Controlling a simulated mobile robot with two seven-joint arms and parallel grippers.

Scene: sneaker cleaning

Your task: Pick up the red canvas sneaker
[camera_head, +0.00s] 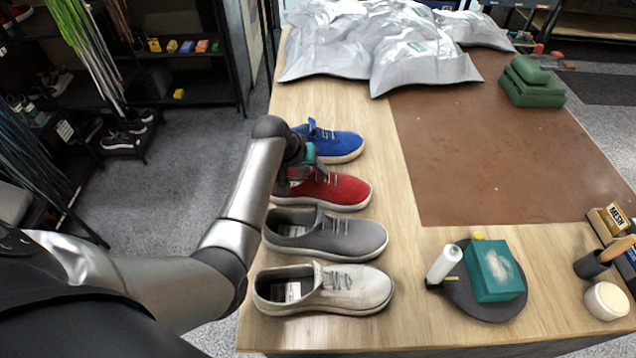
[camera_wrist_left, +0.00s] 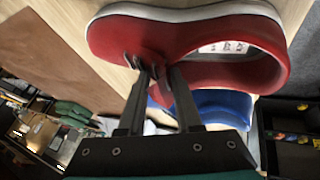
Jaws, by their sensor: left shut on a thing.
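The red canvas sneaker (camera_head: 336,189) stands on the wooden table between the blue sneaker (camera_head: 338,145) and the dark grey sneaker (camera_head: 338,238). In the left wrist view, the red sneaker (camera_wrist_left: 112,38) fills the top, with its white sole edge along the upper side. My left gripper (camera_head: 300,170) is at the sneaker's left part, over its opening. In the left wrist view, the gripper's fingertips (camera_wrist_left: 156,72) are shut on the red upper near the opening. I cannot tell whether the sole touches the table. My right gripper is not in view.
An off-white sneaker (camera_head: 345,291) stands in front of the grey one. Grey bags (camera_head: 400,45) lie at the back. A brown mat (camera_head: 490,150) is mostly bare. A dark round plate (camera_head: 490,305) holds a teal box (camera_head: 495,272) and a white bottle (camera_head: 444,263).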

